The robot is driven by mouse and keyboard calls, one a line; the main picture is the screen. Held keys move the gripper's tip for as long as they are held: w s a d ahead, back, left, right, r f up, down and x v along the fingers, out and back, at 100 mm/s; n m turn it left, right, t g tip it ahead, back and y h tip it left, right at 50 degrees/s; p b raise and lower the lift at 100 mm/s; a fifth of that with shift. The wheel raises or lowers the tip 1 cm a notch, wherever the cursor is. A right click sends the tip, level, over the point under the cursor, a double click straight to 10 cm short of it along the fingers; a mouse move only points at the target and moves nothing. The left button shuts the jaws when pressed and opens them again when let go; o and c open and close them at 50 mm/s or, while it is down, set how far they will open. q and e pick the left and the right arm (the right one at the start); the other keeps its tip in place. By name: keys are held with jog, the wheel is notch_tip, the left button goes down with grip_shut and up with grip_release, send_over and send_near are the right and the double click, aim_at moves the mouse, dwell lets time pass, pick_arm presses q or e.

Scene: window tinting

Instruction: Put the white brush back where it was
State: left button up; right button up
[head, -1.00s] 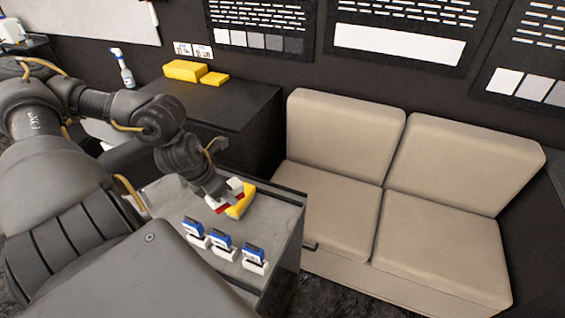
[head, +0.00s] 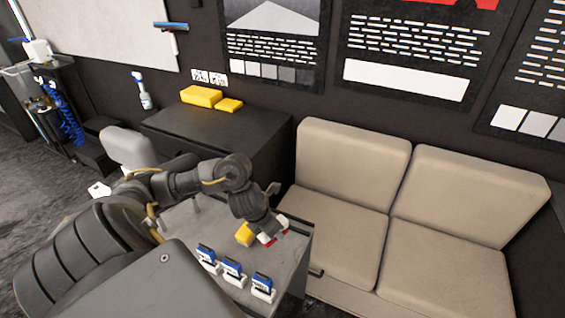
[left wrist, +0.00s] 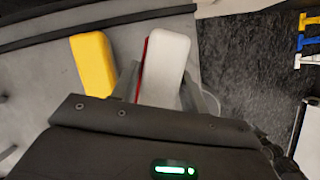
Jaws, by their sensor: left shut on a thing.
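The white brush (head: 272,230), with a red strip along one side, is at the far right part of the grey cart top (head: 190,222). My left gripper (head: 268,222) is shut on it. In the left wrist view the white brush (left wrist: 167,55) lies between the two fingers of my left gripper (left wrist: 160,85). A yellow block (head: 244,234) is just left of the brush, with a gap between them in the wrist view (left wrist: 93,62). I cannot tell whether the brush touches the cart top. My right gripper is not in view.
Several blue-and-white tools (head: 232,268) stand in a row along the cart's front. A beige sofa (head: 345,205) is right of the cart.

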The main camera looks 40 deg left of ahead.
aim_at(286, 244)
pick_arm(q)
jog(key=w+f, duration=0.1)
jog(key=w+d+f, duration=0.1)
jog(key=f, duration=0.1)
jog(key=shift+w+d+f, duration=0.1)
jog(key=shift+d+f, duration=0.05)
jog(key=shift+f, duration=0.05)
jog(key=shift+w+d+f, duration=0.2)
jog(key=shift+f, duration=1.7)
jog(key=shift+f, duration=0.1)
jog(key=o, duration=1.3)
